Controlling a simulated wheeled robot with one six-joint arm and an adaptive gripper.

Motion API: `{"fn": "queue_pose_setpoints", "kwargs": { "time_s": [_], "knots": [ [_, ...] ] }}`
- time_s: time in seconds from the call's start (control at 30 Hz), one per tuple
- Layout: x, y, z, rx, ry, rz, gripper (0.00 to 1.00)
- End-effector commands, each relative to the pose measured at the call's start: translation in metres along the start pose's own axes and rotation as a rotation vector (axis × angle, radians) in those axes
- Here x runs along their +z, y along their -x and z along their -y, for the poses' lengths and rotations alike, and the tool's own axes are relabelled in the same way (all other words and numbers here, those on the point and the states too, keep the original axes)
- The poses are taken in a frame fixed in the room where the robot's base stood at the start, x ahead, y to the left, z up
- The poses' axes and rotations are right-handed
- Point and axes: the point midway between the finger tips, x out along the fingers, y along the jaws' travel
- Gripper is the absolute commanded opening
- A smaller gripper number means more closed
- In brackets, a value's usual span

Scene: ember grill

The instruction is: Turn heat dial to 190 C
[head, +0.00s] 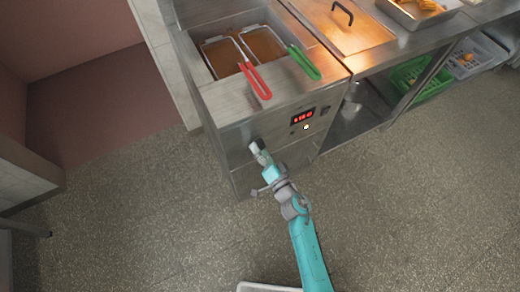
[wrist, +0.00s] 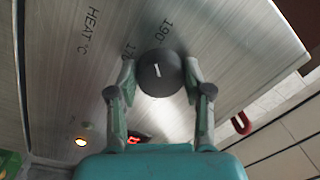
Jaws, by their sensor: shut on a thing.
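The heat dial (wrist: 161,74) is a round dark knob on the steel front panel, with a short white mark on its face. The printed label 190 (wrist: 167,30) is just above it in the wrist view, and a partly covered 170 (wrist: 128,50) is at its upper left. The mark slants up and slightly left, roughly between the two labels. My gripper (wrist: 160,82) is shut on the dial, one finger on each side. In the head view my gripper (head: 258,150) is at the fryer's front panel and largely hides the dial.
The fryer (head: 235,110) holds two baskets of brown oil, with a red handle (head: 256,80) and a green handle (head: 303,62) over its front edge. A red display (head: 302,116) and a lit lamp (head: 306,127) are right of my gripper. The floor in front is clear.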

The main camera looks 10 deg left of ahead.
Motion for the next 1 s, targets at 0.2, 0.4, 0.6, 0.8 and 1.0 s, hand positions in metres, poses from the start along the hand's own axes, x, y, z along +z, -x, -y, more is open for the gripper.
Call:
{"fn": "queue_pose_setpoints", "kwargs": {
  "time_s": [0.2,0.4,0.6,0.8,1.0],
  "knots": [
    [0.0012,0.0006,-0.0012,0.002,-0.148,-0.010,0.15],
    [0.0013,0.0007,-0.0009,0.002,-0.235,-0.016,0.15],
    [0.0013,0.0007,-0.0008,0.001,-0.279,-0.020,0.15],
    [0.0014,0.0007,-0.0008,0.001,-0.291,-0.020,0.15],
    [0.0014,0.0008,-0.0008,0.001,-0.290,-0.020,0.15]
  ]
}}
